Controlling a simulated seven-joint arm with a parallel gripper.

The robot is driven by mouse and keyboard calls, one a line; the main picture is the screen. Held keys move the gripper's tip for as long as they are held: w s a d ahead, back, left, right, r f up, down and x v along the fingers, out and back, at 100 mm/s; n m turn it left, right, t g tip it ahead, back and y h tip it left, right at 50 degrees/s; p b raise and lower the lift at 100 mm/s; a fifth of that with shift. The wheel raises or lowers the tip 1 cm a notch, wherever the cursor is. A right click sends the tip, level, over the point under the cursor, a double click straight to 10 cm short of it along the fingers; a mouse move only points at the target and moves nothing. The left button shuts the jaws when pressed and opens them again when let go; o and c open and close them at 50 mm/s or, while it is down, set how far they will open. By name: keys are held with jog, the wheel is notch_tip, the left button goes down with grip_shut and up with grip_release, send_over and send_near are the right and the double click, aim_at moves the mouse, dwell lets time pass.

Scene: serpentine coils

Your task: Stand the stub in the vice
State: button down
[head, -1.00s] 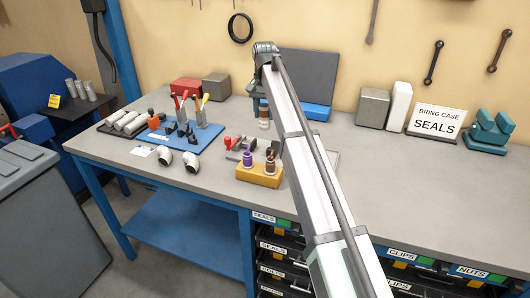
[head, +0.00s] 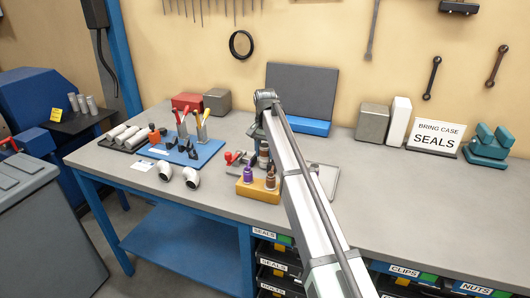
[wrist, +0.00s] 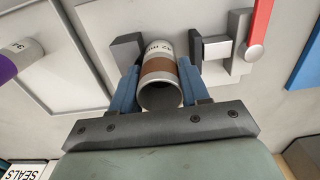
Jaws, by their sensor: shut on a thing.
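The stub (wrist: 162,68) is a pale hollow cylinder with a brown band and printed marking. My gripper (wrist: 160,88) is shut on it, with one blue finger on each side; its open end faces the wrist camera. In the head view, my gripper (head: 263,147) is low over the bench and the stub (head: 263,160) hangs below it, partly hidden. The vice (wrist: 217,47) has dark jaw blocks and a red handle (wrist: 258,35). In the wrist view the stub appears between two dark blocks; its height and any contact are unclear. The vice's red part (head: 231,157) shows left of the stub.
A yellow-orange block (head: 252,192) with purple and brown pieces stands just in front. White elbow pipes (head: 191,177) and a blue mat (head: 190,152) with tools lie to the left. A purple-banded cylinder (wrist: 18,55) is at the wrist view's left. The bench's right side is mostly clear.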

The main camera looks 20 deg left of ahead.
jog(key=shift+f, duration=0.3)
jog(key=c, duration=0.5)
grip_release()
jog(key=shift+c, duration=0.2)
jog(key=shift+r, duration=0.15)
notch_tip(320, 180, up, 12)
